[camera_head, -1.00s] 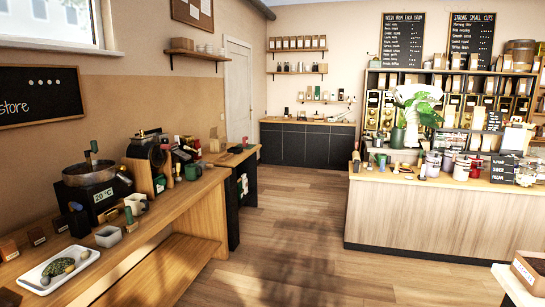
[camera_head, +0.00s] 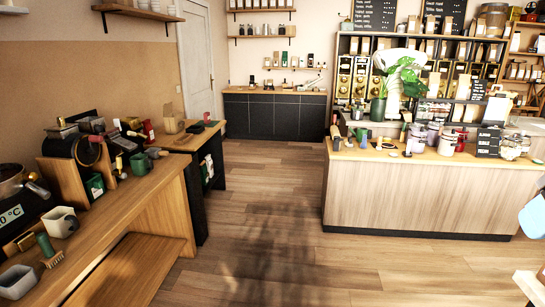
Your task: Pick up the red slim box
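A small red upright thing (camera_head: 148,131) stands toward the far end of the left wooden counter, behind the dark machines. It could be the red slim box, but it is too small to be sure. Other red items show: a red-pink item (camera_head: 207,118) at the far end of the left-hand counters and a red container (camera_head: 460,141) on the right counter. My gripper is not in this view.
The left wooden counter (camera_head: 150,205) holds a dark roaster (camera_head: 68,143), a green mug (camera_head: 140,164) and pale cups. The right counter (camera_head: 420,195) carries jars and a plant. Open wooden floor (camera_head: 270,215) lies between them. A light blue shape cuts in at the right edge.

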